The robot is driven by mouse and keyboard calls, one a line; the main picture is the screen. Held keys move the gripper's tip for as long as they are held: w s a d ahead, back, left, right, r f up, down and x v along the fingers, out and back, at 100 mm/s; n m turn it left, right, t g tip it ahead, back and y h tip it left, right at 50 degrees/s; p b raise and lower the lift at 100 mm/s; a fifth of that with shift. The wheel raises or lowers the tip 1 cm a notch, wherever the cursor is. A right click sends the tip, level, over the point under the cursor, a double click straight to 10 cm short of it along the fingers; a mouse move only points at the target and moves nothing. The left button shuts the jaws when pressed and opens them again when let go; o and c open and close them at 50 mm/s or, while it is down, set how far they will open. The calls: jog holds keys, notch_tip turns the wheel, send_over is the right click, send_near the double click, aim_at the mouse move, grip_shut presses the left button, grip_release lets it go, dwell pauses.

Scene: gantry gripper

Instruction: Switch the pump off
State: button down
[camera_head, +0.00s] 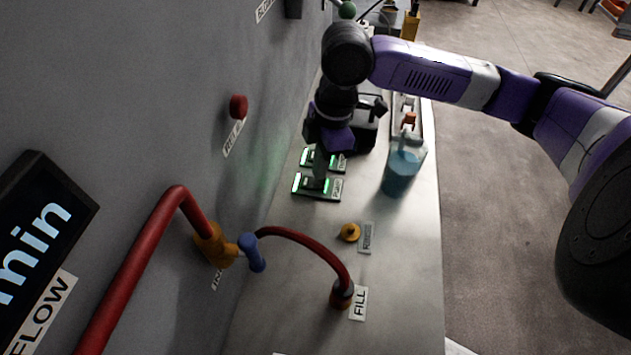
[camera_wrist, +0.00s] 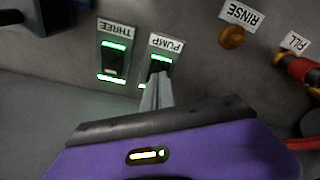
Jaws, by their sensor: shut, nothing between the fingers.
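The pump switch (camera_head: 300,184) is a dark panel rocker with green lit bars on the steel bench. Its PUMP label (camera_wrist: 166,43) reads upside down in the wrist view, where the switch (camera_wrist: 161,62) shows a green bar at its upper end. A green glint shows at its lower end, beside my fingers. My gripper (camera_wrist: 157,84) is shut and empty, its fingertips over the lower part of the switch and hiding it. I cannot tell whether they touch it. In the head view my gripper (camera_head: 319,176) comes down from above.
The similar lit THREE switch (camera_wrist: 113,62) stands close beside. A yellow RINSE knob (camera_head: 350,232), a red FILL hose (camera_head: 310,245) and a beaker of blue liquid (camera_head: 400,172) are nearby. The grey wall with a red button (camera_head: 238,106) borders the bench.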

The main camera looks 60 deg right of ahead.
aim_at(320, 183)
jog(key=shift+f+b, duration=0.9)
jog(key=shift+f, duration=0.35)
dwell(0.8)
notch_tip(320, 183, up, 7)
jog(key=p, duration=0.5)
jog(key=shift+p, duration=0.4)
dwell(0.6)
